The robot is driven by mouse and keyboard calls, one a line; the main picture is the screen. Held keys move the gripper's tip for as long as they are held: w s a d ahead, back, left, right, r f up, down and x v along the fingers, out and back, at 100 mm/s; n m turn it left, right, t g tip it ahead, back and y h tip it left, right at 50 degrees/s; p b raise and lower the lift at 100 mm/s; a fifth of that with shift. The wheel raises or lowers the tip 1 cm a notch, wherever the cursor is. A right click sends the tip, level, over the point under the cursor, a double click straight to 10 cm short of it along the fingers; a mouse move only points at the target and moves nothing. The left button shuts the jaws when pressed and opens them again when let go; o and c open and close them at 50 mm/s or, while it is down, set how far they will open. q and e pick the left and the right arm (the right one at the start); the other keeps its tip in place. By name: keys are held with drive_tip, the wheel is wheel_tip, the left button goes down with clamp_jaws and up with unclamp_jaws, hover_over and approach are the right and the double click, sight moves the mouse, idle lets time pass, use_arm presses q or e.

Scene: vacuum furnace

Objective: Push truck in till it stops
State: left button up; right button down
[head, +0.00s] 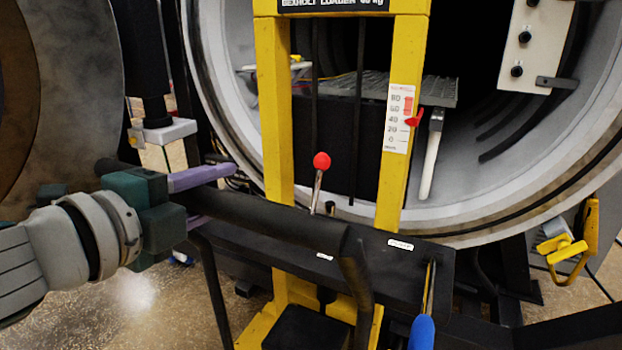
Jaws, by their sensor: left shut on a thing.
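The truck is a yellow-framed loader (275,110) standing upright in front of the round furnace mouth (470,225). Its black push handle (290,222) is a thick bar crossing the lower middle and bending down at its right end. My left gripper (212,196), with teal body and purple fingers, is shut on the left part of this bar, one finger above it and one below. The truck's base and the place where it meets the furnace are partly hidden behind the handle and dark panel. My right gripper is not in view.
A grey grated shelf (440,92) lies inside the furnace. A yellow clamp (567,249) sits at right. The big round door (75,75) stands at left.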

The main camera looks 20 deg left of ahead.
use_arm(q)
clamp_jaws()
idle(0.8)
